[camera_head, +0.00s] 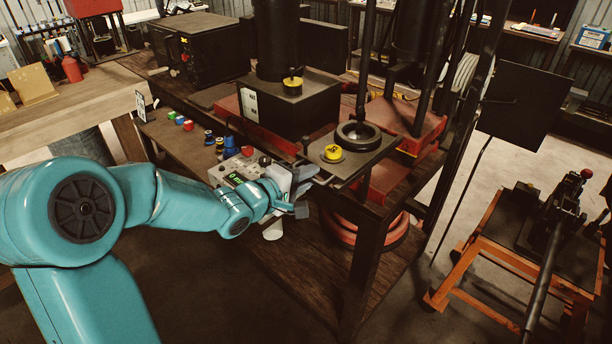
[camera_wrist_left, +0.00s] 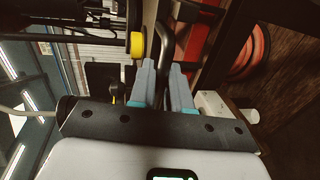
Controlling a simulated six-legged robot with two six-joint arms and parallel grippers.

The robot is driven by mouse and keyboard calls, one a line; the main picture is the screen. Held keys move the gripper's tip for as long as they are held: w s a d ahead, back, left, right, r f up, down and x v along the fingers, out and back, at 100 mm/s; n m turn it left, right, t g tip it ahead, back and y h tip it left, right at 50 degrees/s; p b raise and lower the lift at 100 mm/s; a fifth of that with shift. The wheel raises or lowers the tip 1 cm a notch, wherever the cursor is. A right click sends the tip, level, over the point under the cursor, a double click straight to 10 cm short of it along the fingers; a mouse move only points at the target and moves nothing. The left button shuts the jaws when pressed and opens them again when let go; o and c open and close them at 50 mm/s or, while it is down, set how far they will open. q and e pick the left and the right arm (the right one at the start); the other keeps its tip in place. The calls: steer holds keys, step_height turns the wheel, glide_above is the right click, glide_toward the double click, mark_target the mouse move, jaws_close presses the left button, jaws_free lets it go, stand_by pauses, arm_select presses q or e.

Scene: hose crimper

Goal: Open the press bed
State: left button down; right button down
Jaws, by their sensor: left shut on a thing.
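The press bed (camera_head: 372,161) is a dark flat plate on the red and black press in the head view. It carries a yellow knob (camera_head: 333,153) and a black ring (camera_head: 360,134). My left gripper (camera_head: 303,193) is at the near left corner of the bed. In the left wrist view the grey fingers (camera_wrist_left: 163,84) are shut on a dark curved handle (camera_wrist_left: 165,42). The yellow knob (camera_wrist_left: 137,45) shows just beside the fingertips. My right gripper is in neither view.
A control box (camera_head: 238,168) with buttons is partly behind my left wrist. Small coloured parts (camera_head: 183,122) stand on the bench at left. A red hose coil (camera_head: 370,228) lies under the press. An orange stand (camera_head: 520,235) with a lever is at right, with open floor between.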

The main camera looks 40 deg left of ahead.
arm_select(q)
steer(key=shift+w, duration=0.15)
steer(key=c, duration=1.3)
jaws_free()
steer(key=p+v, duration=0.1)
steer(key=v, duration=1.5)
steer(key=shift+s+p, duration=0.25)
steer(key=shift+p, duration=0.05)
steer(key=shift+a+r, duration=0.1)
